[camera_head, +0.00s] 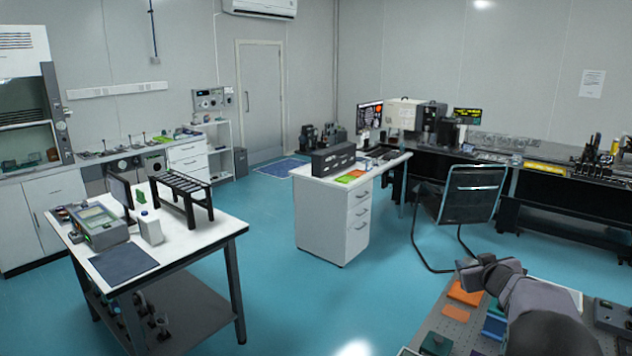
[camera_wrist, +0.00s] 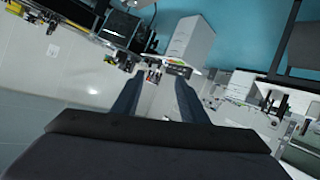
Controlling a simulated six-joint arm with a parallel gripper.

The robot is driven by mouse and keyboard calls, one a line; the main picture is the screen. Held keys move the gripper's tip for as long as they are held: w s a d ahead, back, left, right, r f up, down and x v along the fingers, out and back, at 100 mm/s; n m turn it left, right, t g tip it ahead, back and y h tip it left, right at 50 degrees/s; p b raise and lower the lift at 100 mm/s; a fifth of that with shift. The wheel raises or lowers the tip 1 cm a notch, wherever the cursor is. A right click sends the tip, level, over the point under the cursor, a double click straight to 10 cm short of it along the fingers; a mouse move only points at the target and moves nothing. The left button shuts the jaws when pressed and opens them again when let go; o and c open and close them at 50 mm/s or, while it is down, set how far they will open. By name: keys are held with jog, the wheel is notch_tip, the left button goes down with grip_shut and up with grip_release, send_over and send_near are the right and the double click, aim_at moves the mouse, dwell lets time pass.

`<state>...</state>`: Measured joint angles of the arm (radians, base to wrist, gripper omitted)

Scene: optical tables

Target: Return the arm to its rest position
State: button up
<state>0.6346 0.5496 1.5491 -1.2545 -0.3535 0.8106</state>
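My arm rises from the lower right of the head view, grey and dark, above the perforated optical table (camera_head: 458,335). Its end (camera_head: 472,272) points left, close to an orange block in that view; I cannot tell the height between them. In the wrist view my gripper (camera_wrist: 158,76) shows two dark fingers standing apart, with only the distant room seen between them. It holds nothing. The wrist view is tilted, with the white drawer cabinet (camera_wrist: 188,40) and the blue floor far off.
An orange block (camera_head: 465,293), a dark green block (camera_head: 436,344) and a grey device (camera_head: 612,316) sit on the optical table. A black chair (camera_head: 470,195) stands behind it. A white table (camera_head: 185,246) with instruments is at left. Blue floor (camera_head: 330,300) lies clear between.

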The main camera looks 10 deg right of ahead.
jog(key=s+a+f+g+y+p, duration=0.1)
jog(key=s+a+f+g+p, duration=0.25)
jog(key=s+a, duration=0.85)
jog(key=s+a+f+g+y+p, duration=0.2)
jog(key=s+a+g, duration=0.3)
jog(key=s+a, duration=0.7)
jog(key=s+a+f+g+y+p, duration=0.1)
jog(key=s+a+f+g+p, duration=0.3)
jog(key=s+a, duration=0.8)
notch_tip(320, 180, down, 26)
jog(key=s+d+b, duration=0.1)
jog(key=d+b, duration=0.1)
jog(key=b, duration=2.7)
jog(key=shift+s+d, duration=0.15)
jog(key=shift+s, duration=0.25)
